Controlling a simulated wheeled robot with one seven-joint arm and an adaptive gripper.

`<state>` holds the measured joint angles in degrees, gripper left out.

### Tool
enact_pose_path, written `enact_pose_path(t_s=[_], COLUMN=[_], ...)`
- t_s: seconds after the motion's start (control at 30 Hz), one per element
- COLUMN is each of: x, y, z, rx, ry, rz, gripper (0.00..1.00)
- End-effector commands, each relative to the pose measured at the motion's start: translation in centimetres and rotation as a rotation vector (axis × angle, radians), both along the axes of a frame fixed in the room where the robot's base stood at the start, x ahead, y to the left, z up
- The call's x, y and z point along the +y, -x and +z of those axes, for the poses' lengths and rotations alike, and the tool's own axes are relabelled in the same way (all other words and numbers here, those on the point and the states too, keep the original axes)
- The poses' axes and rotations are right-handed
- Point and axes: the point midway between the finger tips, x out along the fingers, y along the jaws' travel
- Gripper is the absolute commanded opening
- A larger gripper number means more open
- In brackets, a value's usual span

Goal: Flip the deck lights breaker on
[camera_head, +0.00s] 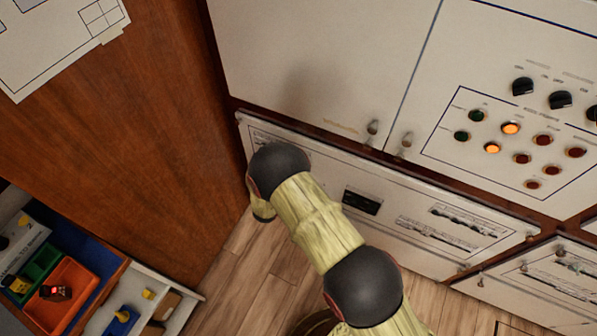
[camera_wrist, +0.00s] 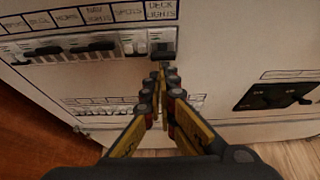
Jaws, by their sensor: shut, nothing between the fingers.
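In the wrist view, a row of breakers runs along the top left of a white panel under a strip of labels. The rightmost label reads like deck lights (camera_wrist: 161,10), in distorted letters. The dark breaker (camera_wrist: 163,46) under it is at the right end of the row. My gripper (camera_wrist: 161,72) is shut and empty, its fingertips just below this breaker in the picture. I cannot tell if they touch it, or which way its lever is set. In the head view my arm hides this breaker row and the fingertips.
A brown wooden wall (camera_head: 150,130) stands left, with an open drawer of coloured bins (camera_head: 70,290) below. Wooden floor (camera_head: 250,270) shows between.

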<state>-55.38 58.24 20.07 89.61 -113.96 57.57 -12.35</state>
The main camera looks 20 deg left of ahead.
Motion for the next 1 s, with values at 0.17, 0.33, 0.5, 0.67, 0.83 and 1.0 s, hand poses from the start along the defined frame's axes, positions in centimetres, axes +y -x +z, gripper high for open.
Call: enact_pose_path(t_s=[0.17, 0.33, 0.5, 0.67, 0.83, 1.0], x=[0.1, 0.0, 0.0, 0.0, 0.0, 0.1], y=[0.0, 0.1, 0.0, 0.2, 0.2, 0.2], z=[0.5, 0.8, 1.4, 1.1, 1.1, 1.7], rx=[0.041, 0.087, 0.150, 0.176, 0.174, 0.173], ry=[-0.005, -0.008, -0.014, -0.013, -0.014, -0.014], rz=[0.000, 0.000, 0.000, 0.000, 0.000, 0.001], gripper=[0.00, 0.00, 0.00, 0.00, 0.00, 0.00])
